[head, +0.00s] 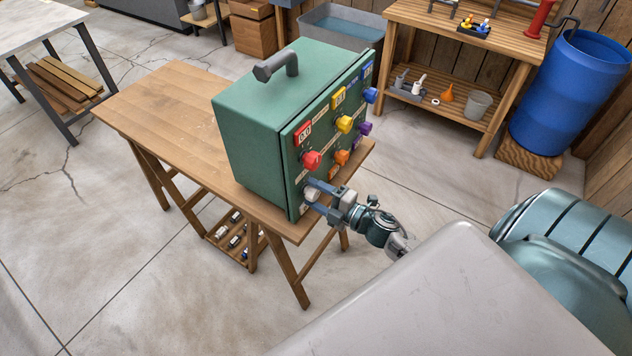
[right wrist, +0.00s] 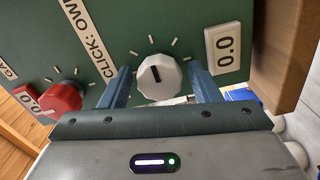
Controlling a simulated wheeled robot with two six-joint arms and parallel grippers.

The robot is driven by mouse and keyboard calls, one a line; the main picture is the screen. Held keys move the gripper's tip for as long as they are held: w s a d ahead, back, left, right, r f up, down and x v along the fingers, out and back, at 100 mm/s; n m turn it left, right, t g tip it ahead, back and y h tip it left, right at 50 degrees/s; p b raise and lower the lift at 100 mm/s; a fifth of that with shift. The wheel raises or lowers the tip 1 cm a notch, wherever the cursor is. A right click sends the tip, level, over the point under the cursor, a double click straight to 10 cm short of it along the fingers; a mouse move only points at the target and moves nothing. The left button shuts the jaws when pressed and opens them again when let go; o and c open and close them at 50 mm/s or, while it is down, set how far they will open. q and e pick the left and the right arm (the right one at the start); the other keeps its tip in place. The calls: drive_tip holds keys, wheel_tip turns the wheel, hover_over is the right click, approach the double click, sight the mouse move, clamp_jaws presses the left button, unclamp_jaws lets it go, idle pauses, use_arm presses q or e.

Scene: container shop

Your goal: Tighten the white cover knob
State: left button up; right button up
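The white cover knob (head: 312,194) sits low on the front panel of the green box (head: 245,130). In the right wrist view the white knob (right wrist: 160,78) is faceted, with a dark pointer line and tick marks around it. My right gripper (right wrist: 160,86) reaches the panel with one blue finger on each side of the knob. A narrow gap shows between each finger and the knob, so the gripper looks open around it. In the head view the right gripper (head: 316,196) partly hides the knob. My left gripper is not in view.
A red knob (head: 311,160), a yellow knob (head: 344,124) and other coloured knobs are on the same panel. A 0.0 display (right wrist: 229,48) is beside the white knob. The box stands on a wooden table (head: 160,110). A blue barrel (head: 570,90) stands at the right.

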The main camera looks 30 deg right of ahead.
drive_tip(key=shift+s, duration=0.1)
drive_tip(key=shift+s+d+f+b, duration=0.15)
drive_tip(key=shift+s+b, duration=0.1)
drive_tip(key=shift+b, duration=0.05)
drive_tip(key=b+v, duration=0.3)
drive_tip(key=v, duration=0.1)
drive_tip(key=shift+s+d+f, duration=0.1)
drive_tip(key=shift+s+d, duration=0.05)
drive_tip(key=shift+s, duration=0.2)
approach(317, 196)
drive_tip(key=shift+s+d+r+p, duration=0.1)
drive_tip(key=shift+s+r+p, duration=0.1)
drive_tip(key=shift+s+p, duration=0.1)
